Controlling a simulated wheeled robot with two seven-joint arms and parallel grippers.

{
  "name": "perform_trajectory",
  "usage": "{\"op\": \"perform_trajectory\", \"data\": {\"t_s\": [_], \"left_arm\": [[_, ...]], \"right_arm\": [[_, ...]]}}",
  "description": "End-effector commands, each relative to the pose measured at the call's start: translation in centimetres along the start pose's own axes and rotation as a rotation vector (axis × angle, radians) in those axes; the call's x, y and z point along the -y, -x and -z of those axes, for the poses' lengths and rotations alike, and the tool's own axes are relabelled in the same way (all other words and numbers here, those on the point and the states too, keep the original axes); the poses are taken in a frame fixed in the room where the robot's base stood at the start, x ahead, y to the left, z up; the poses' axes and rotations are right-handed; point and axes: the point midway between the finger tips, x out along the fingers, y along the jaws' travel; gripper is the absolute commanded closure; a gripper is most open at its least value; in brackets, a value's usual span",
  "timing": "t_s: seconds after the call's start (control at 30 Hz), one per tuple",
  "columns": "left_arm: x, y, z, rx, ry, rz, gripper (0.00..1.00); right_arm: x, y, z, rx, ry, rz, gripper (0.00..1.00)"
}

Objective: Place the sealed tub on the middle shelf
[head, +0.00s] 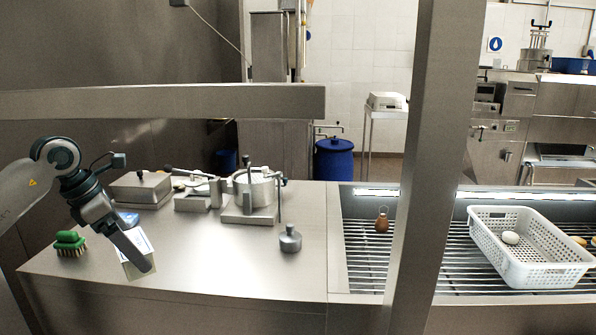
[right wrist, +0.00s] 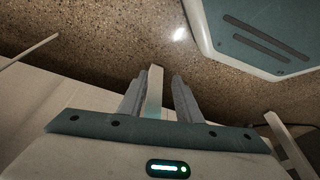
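A small pale box-like container with a light lid (head: 136,266), perhaps the sealed tub, stands on the steel counter at the left. My left gripper (head: 140,262) reaches down over it from the left. Its finger covers part of the container, and I cannot tell whether it grips it. My right gripper (right wrist: 155,100) shows in the right wrist view with its fingers apart. A pale bar shows between them, apparently behind, over a speckled floor. No middle shelf can be made out clearly.
A green brush (head: 70,243), a steel pot device (head: 250,195) and a small steel flask (head: 290,240) stand on the counter. A steel post (head: 425,150) and beam (head: 160,101) cross the view.

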Motion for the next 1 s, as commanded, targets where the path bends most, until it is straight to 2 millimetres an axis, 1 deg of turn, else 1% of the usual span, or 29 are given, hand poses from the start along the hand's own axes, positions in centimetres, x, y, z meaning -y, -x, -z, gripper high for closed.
{"op": "perform_trajectory", "data": {"t_s": [0.03, 0.23, 0.53, 0.77, 0.9, 1.0], "left_arm": [[0.9, -0.3, -0.3, -0.001, -0.074, 0.033, 0.4], [5.1, -2.6, -1.0, 0.0, -0.415, 0.175, 0.4], [11.6, -5.6, -0.6, -0.001, -0.942, 0.394, 0.4], [17.2, -7.3, 0.9, -0.003, -1.389, 0.578, 0.4], [20.7, -7.9, 2.4, -0.003, -1.665, 0.692, 0.4], [22.9, -8.2, 3.5, -0.002, -1.837, 0.763, 0.4]], "right_arm": [[0.1, -0.1, 0.1, -0.005, 0.0, 0.001, 0.69], [0.3, -1.5, 0.1, -0.036, 0.002, 0.004, 0.69], [0.8, -3.4, -0.2, -0.082, 0.005, 0.01, 0.69], [1.2, -4.7, -0.7, -0.122, 0.008, 0.015, 0.69], [1.5, -5.3, -1.0, -0.149, 0.01, 0.018, 0.69], [1.6, -5.7, -1.4, -0.164, 0.011, 0.02, 0.69]]}}
